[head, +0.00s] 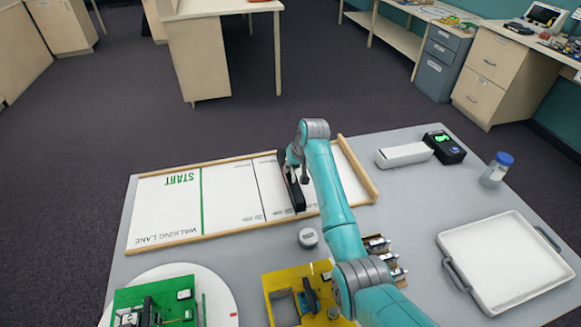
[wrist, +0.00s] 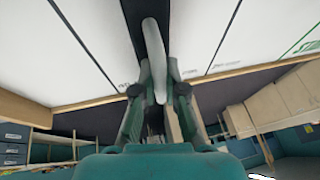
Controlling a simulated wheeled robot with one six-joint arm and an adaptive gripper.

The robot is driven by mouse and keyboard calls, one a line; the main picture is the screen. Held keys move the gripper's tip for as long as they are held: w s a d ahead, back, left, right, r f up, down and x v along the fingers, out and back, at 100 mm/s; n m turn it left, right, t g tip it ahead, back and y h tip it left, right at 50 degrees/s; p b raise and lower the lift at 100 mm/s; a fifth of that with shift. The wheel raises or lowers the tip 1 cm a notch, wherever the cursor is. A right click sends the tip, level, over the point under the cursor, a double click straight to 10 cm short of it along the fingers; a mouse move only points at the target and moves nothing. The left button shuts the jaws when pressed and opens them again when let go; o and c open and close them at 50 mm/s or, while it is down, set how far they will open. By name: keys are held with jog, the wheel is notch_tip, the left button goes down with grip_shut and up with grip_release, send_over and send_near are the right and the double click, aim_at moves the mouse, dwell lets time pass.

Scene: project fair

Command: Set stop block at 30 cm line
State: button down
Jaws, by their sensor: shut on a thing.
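The stop block (head: 295,196) is a long black bar lying across the white walking lane (head: 230,207), right of its middle. In the wrist view it is the dark strip (wrist: 180,28) with a pale grey upright handle (wrist: 154,45). My gripper (head: 297,163) is over the block and partly hidden by my arm. In the wrist view its fingers (wrist: 158,88) are closed on the handle. A green START line and thin black cross lines mark the lane. Their small labels are too small to read, and I cannot tell which line the block's edge meets.
Wooden rails (head: 218,233) border the lane. A small round grey item (head: 308,237) sits before the near rail. A yellow board (head: 290,301), a green board on a white disc (head: 225,293), a white tray (head: 508,262), a white box (head: 404,155) and a blue-capped jar (head: 496,170) share the table.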

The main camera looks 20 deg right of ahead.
jog(key=c, duration=1.7)
grip_release()
jog(key=o, duration=0.5)
jog(key=v, duration=1.2)
jog(key=shift+w+r, duration=0.1)
jog(key=shift+r, duration=0.05)
